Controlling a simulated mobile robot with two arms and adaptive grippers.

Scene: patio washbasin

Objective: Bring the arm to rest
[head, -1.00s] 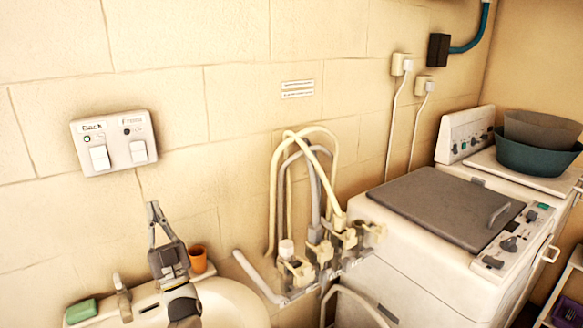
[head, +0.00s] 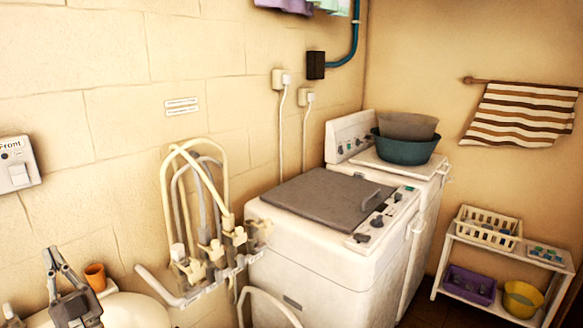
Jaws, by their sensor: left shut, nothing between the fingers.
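My left gripper (head: 53,259) is at the lower left of the head view, its two grey fingers pointing up. The fingertips are close together and hold nothing. It is above the white washbasin (head: 133,309), in front of the wall and left of the orange cup (head: 95,276). It appears apart from the cup. My right gripper is not in the head view.
Hoses and taps (head: 205,250) stand right of the basin. A washing machine (head: 310,260) with a grey lid is beyond them, with a teal basin (head: 405,149) behind. A white shelf (head: 497,248) stands far right. A switch plate (head: 18,164) is on the wall at left.

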